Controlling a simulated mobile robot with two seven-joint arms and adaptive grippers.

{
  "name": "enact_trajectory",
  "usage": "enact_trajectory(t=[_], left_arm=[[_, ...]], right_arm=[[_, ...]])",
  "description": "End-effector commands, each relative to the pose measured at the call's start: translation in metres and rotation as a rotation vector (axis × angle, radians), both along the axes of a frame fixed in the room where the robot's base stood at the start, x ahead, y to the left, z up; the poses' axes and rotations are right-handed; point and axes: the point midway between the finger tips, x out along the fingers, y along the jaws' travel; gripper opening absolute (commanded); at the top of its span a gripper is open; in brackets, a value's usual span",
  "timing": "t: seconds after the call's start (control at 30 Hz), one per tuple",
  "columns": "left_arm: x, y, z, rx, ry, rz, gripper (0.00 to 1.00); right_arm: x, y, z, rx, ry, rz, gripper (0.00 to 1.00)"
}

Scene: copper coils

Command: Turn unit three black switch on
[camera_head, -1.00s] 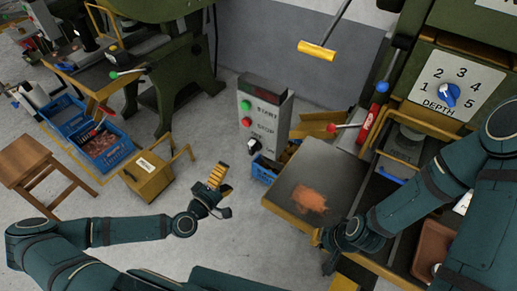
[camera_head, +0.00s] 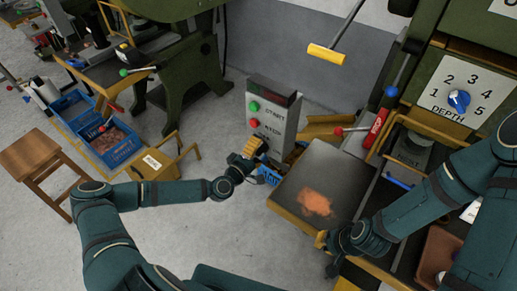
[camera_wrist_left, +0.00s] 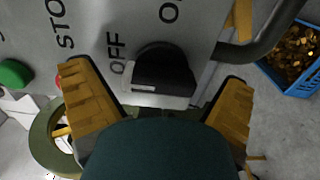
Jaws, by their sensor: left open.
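The grey control box (camera_head: 282,100) with green START and red STOP buttons stands in the middle of the head view. Its black rotary switch (camera_wrist_left: 163,68) shows in the left wrist view, with the word OFF to its left and a partly cut-off label above right. My left gripper (camera_head: 251,146) is open in front of the box's lower part and hides the switch in the head view. In the left wrist view its two yellow fingers (camera_wrist_left: 165,98) are apart, one on each side of the switch. Contact cannot be told. My right gripper (camera_head: 335,266) is low, by the work table; its fingers are unclear.
A table (camera_head: 335,165) with a pile of copper bits stands right of the box. A blue crate of copper pieces (camera_wrist_left: 285,75) is beside the box. A dark cable (camera_wrist_left: 262,40) runs close right of the switch. A wooden stool (camera_head: 35,165) stands at the left.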

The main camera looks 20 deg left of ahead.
Motion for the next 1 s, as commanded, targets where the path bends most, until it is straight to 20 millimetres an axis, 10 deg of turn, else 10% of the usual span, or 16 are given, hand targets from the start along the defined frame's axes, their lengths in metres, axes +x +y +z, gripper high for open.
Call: enact_trajectory(t=[0.27, 0.5, 1.0], left_arm=[[0.0013, -0.0005, 0.0, -0.001, 0.0, 0.0, 1.0], [0.001, -0.0004, 0.0, 0.0, 0.0, 0.0, 0.31], [0.0008, -0.0006, -0.0007, 0.06, -0.021, -0.002, 0.3]], right_arm=[[-0.0001, 0.0, 0.0, 0.0, 0.0, 0.0, 0.0], [-0.0001, 0.0, 0.0, 0.0, 0.0, 0.0, 0.0], [-0.0007, 0.0001, -0.0025, 0.0, 0.002, 0.002, 0.0]])
